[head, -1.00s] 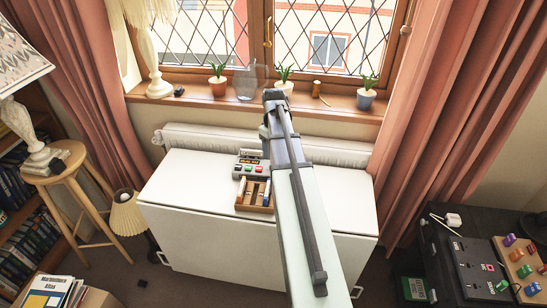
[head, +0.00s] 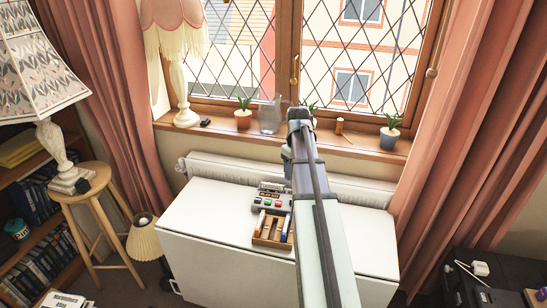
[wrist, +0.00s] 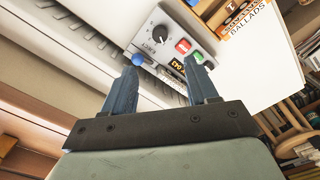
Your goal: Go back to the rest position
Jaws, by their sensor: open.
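My gripper (wrist: 165,68) is open in the wrist view, its two dark blue-grey fingers apart with nothing held between them. Beyond the fingertips is a light grey device (wrist: 165,30) with a black dial and red and green buttons. A small blue ball-shaped part (wrist: 137,59) shows by the left fingertip; I cannot tell whether they touch. In the head view my arm reaches up over the white table, and its own links mostly hide the gripper. The device also shows in the head view (head: 271,198), on the table left of my arm.
A wooden tray (head: 258,241) of small items sits before the device on the white table (head: 205,225). A radiator (head: 225,172) and a sill with potted plants (head: 391,132) and a glass jug (head: 269,117) are behind. A stool with a lamp (head: 60,160) stands left. The table's left part is clear.

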